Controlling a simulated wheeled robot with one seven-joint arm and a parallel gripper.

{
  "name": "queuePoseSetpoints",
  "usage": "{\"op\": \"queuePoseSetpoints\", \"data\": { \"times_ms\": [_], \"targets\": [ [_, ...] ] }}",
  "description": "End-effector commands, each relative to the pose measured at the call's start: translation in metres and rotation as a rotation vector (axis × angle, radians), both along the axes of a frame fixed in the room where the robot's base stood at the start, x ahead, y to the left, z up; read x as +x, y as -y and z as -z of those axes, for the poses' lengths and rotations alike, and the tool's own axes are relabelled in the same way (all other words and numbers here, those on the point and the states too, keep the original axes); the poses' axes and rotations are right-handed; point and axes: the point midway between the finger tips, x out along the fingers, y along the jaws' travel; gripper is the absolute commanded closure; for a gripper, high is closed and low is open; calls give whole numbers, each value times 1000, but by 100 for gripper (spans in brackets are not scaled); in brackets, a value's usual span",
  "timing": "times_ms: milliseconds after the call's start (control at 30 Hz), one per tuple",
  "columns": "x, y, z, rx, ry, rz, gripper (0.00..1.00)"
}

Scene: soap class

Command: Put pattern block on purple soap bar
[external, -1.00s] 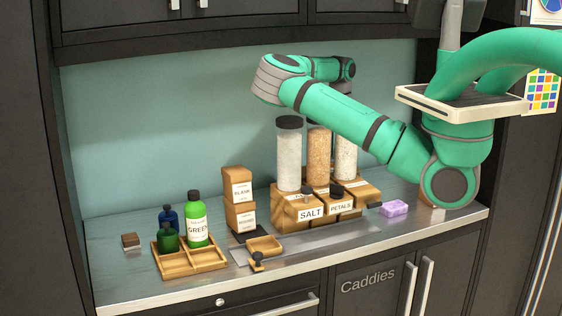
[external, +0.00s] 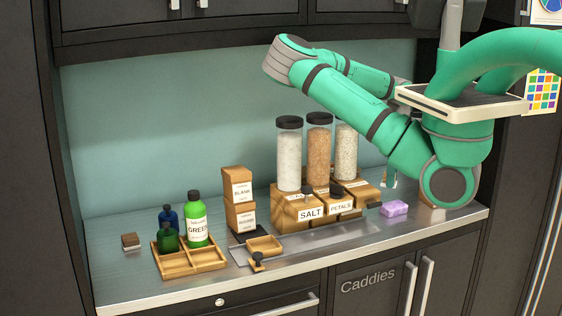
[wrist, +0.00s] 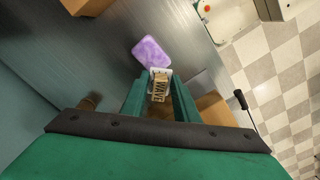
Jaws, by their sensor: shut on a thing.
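The purple soap bar (external: 395,209) lies on the counter at the right, near its front edge. It also shows in the wrist view (wrist: 152,50), just beyond my fingertips. My gripper (wrist: 161,82) is shut on a small tan-and-white pattern block (wrist: 159,88) with dark markings. From above, the block's far end is close to the soap bar's near edge; the height between them is hard to judge. In the external view my arm hides most of the gripper; a small white and brown piece, likely the held block (external: 387,181), shows behind the soap.
Tall jars (external: 319,155) and wooden SALT and PETALS boxes (external: 311,214) stand left of the soap. A wooden tray with bottles (external: 190,262) and stacked boxes (external: 239,190) are farther left. A small brown block (external: 130,241) lies at far left.

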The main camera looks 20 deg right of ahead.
Motion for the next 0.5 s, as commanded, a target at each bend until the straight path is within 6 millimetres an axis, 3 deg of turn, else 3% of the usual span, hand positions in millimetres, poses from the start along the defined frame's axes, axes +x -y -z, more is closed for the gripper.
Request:
{"op": "queuePoseSetpoints", "data": {
  "times_ms": [133, 500],
  "targets": [
    [-1, 0, 23, 0, -3, 2, 94],
    [-1, 1, 57, -1, -3, 0, 94]
  ]
}}
